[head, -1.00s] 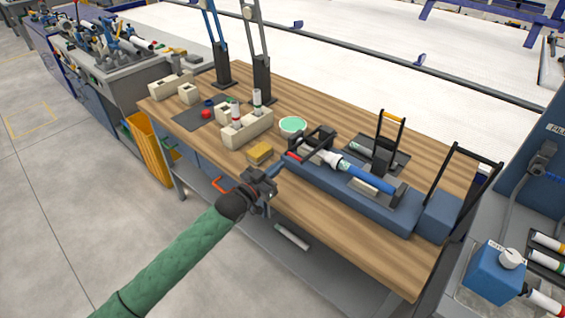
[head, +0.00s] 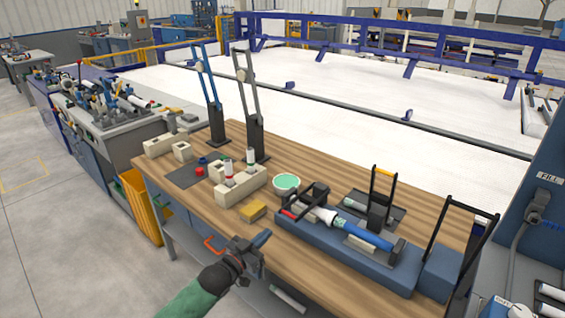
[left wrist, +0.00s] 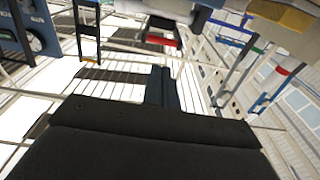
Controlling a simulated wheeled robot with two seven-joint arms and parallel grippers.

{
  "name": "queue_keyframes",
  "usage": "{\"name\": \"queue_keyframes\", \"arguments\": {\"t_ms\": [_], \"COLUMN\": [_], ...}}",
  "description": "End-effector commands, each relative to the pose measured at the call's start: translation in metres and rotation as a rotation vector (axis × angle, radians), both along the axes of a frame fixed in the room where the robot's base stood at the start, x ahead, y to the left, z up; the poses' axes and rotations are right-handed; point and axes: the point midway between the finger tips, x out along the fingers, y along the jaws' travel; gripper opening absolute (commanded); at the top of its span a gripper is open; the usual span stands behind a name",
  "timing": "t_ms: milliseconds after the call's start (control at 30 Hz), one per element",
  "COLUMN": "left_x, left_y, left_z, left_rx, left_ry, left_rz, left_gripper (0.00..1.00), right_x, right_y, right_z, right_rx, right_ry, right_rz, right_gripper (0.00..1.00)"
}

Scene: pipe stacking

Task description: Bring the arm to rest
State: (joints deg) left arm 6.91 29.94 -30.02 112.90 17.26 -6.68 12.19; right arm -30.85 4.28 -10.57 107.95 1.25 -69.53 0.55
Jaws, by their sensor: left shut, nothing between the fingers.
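My left gripper (head: 263,239) is near the front edge of the wooden workbench (head: 330,279) in the head view. Its green-sleeved arm comes in from the bottom. Its fingers are shut and empty, and I see no contact with the bench. In the left wrist view the dark fingers (left wrist: 163,88) lie together, with the surroundings appearing tilted. My right arm and gripper do not show.
Two tall levers (head: 249,105) stand at the back. Floor at left is open.

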Motion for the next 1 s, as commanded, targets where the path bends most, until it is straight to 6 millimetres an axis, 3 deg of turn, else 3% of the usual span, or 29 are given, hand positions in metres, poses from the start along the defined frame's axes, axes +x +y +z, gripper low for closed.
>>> {"name": "queue_keyframes", "arguments": {"t_ms": [167,367,567,733,900,1000], "left_x": [-0.019,-0.067,-0.127,-0.189,-0.251,-0.279], "left_y": [-0.004,-0.001,0.018,0.042,0.068,0.079], "left_z": [-0.017,-0.055,-0.091,-0.118,-0.134,-0.139], "left_rx": [0.035,0.135,0.247,0.341,0.422,0.453], "left_ry": [0.073,0.266,0.484,0.690,0.883,0.965], "left_rz": [0.031,0.113,0.200,0.270,0.328,0.350], "left_gripper": [0.00,0.00,0.00,0.00,0.00,0.00], "right_x": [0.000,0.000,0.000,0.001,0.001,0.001], "right_y": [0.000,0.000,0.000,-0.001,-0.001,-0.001], "right_z": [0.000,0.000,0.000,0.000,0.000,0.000], "right_rx": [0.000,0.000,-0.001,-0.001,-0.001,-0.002], "right_ry": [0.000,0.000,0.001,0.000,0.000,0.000], "right_rz": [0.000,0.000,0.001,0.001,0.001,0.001], "right_gripper": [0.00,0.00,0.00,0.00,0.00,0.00]}}
